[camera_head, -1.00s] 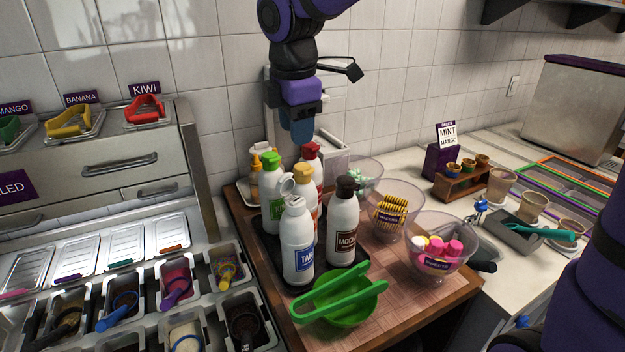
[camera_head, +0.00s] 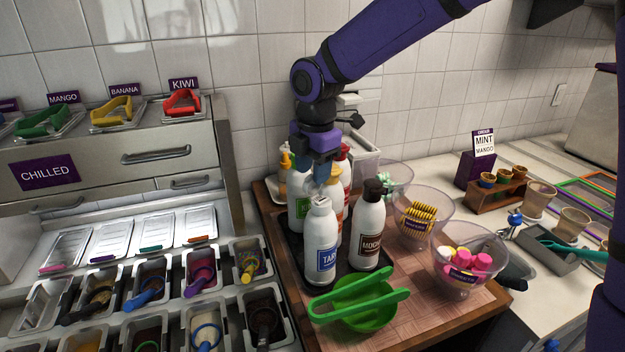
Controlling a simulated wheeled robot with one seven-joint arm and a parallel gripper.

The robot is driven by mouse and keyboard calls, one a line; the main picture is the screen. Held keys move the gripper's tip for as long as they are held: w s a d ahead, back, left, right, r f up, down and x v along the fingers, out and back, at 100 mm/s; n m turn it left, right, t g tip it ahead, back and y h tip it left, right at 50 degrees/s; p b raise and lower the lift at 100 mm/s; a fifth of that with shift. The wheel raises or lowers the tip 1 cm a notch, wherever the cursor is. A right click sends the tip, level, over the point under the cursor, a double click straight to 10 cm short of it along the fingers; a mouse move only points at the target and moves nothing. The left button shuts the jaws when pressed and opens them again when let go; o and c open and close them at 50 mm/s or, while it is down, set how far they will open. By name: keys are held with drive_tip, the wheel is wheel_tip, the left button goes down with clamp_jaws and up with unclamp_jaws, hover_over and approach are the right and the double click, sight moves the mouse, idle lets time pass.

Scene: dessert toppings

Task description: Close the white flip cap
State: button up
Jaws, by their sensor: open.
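The white bottle with the blue "TAR…" label (camera_head: 320,245) stands upright at the front left of a dark tray. Its white cap (camera_head: 321,204) is on top. I cannot make out the raised lid clearly, as the fingers are close behind it in the picture. My gripper (camera_head: 322,181) points down just above and behind this cap, among the bottle tops. It is open and holds nothing that I can see. Whether a finger touches the cap or the yellow-capped bottle behind it cannot be told.
A dark-capped "MOCHA" bottle (camera_head: 368,230) stands close at the right. A green-capped bottle (camera_head: 299,196) and a red-capped one (camera_head: 346,160) crowd behind. A green bowl with tongs (camera_head: 362,303) is in front. Clear bowls (camera_head: 466,265) stand at the right.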

sight(314, 190)
drive_tip(key=shift+w+a+f, duration=0.1)
drive_tip(key=shift+a+f, duration=0.05)
drive_tip(key=shift+f, duration=1.35)
clamp_jaws()
drive_tip(key=shift+s+d+t+y, duration=0.2)
drive_tip(key=shift+s+t+y, duration=0.05)
drive_tip(key=shift+t+y, duration=0.3)
drive_tip(key=shift+s+d+t+y, duration=0.2)
drive_tip(key=shift+t+y, duration=0.25)
drive_tip(key=shift+t, duration=0.2)
drive_tip(key=shift+s+d+f+t+y, duration=0.15)
drive_tip(key=shift+s+t+y, duration=0.1)
drive_tip(key=shift+t+y, duration=0.45)
drive_tip(key=shift+s+d+t+y, duration=0.15)
drive_tip(key=shift+s+t+y, duration=0.1)
drive_tip(key=shift+t+y, duration=0.45)
drive_tip(key=shift+d+t, duration=0.1)
drive_tip(key=shift+t, duration=0.4)
